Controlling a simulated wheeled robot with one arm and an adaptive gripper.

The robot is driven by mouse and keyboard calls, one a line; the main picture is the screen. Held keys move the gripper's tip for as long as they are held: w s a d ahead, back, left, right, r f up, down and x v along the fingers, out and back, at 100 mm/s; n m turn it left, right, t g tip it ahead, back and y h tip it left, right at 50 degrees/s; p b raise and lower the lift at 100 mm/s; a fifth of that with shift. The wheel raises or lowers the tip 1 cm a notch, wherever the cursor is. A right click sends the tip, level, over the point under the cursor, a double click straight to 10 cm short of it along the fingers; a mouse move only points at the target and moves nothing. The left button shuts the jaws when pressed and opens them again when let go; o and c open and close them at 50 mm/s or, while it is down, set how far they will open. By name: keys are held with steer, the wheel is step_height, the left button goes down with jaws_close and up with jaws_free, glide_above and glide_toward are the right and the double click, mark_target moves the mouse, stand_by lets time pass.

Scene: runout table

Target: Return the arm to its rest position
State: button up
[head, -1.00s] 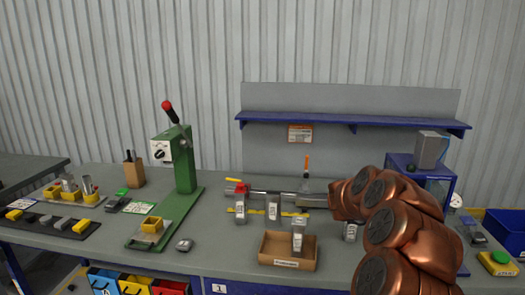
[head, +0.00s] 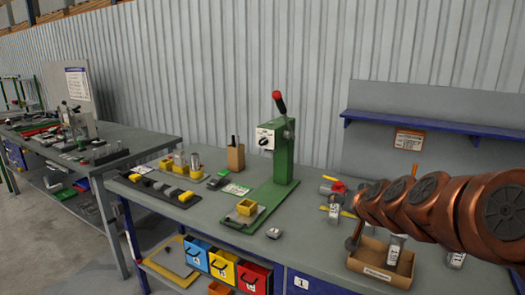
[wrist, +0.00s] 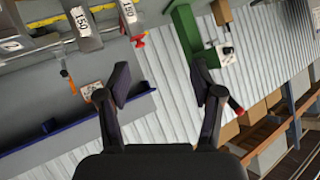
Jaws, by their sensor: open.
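My copper arm (head: 445,208) reaches in from the right edge of the head view, above the right part of the workbench. My gripper (wrist: 162,85) shows in the wrist view with its two dark fingers spread apart and nothing between them. The wrist view is tilted and looks past the fingers to the corrugated wall. In the head view I cannot make the gripper out clearly; the arm hides part of the bench.
The workbench (head: 215,208) carries a green lever press (head: 283,155), a cardboard tray (head: 402,268) below the arm and a black strip of small parts (head: 150,188). A blue shelf (head: 430,122) is on the back panel. A second bench (head: 90,165) stands at left.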

steer(key=s+a+f+n+g+y, duration=0.1)
steer(key=s+a+f+n+g, duration=0.2)
steer(key=s, duration=0.6)
steer(key=s+a+f+g+y, duration=0.1)
steer(key=s+a+f+g, duration=0.2)
steer(key=s+a+f, duration=0.4)
steer(key=s+d+f+g+h, duration=0.1)
steer(key=s+d+g, duration=0.1)
steer(key=s, duration=0.6)
steer(key=s+d+f+g+h+b, duration=0.1)
steer(key=s+f+g, duration=0.1)
steer(key=s, duration=0.7)
steer(key=s+d+f+g+b, duration=0.1)
steer(key=s+d+f+g, duration=0.1)
steer(key=s, duration=0.7)
steer(key=shift+s+d+f+n+g+h, duration=0.15)
steer(key=shift+d+f+n+g+h, duration=0.2)
steer(key=shift+g, duration=0.45)
